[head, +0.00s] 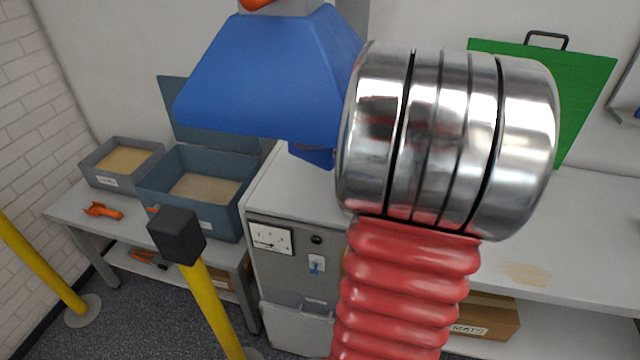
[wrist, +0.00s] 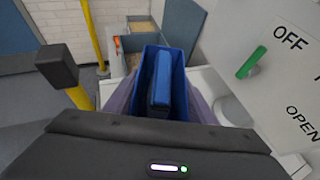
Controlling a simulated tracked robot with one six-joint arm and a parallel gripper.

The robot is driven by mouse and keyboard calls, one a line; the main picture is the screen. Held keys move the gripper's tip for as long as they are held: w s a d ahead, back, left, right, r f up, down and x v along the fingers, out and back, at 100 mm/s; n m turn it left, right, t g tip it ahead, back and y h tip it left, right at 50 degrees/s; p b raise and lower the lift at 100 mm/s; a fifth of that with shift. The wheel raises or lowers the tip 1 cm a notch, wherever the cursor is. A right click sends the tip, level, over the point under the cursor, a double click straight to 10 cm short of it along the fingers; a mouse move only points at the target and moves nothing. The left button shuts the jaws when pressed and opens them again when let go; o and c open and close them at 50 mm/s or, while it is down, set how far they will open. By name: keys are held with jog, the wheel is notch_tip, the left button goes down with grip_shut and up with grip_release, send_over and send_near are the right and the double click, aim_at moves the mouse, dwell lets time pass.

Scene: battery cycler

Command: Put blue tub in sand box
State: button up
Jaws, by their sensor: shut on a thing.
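The blue tub (wrist: 177,58) is in the wrist view, with a darker blue block (wrist: 161,80) inside it. My gripper (wrist: 160,90) is shut on the tub, with a purple-grey finger at each side. In the head view my arm hides most of the grasp. A blue-grey box (head: 222,220) with a raised lid stands on the left bench and holds sand-coloured material. A smaller grey box (head: 103,181) left of it also holds sand-coloured material. Their labels are too small to read. The tub is apart from both boxes.
A grey cabinet (head: 285,275) with a meter stands right of the blue-grey box. Yellow posts (head: 212,305) stand in front of the bench, one with a black block on top. An orange tool (head: 103,211) lies on the bench. A white panel (wrist: 285,85) with a green handle is close at right.

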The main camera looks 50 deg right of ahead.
jog(key=shift+d+r, duration=0.1)
jog(key=shift+d, duration=0.05)
jog(key=shift+f, duration=0.4)
send_over(316, 187)
jog(key=shift+f, duration=2.75)
jog(key=shift+f, duration=1.9)
jog(key=shift+f, duration=0.1)
jog(key=o, duration=1.3)
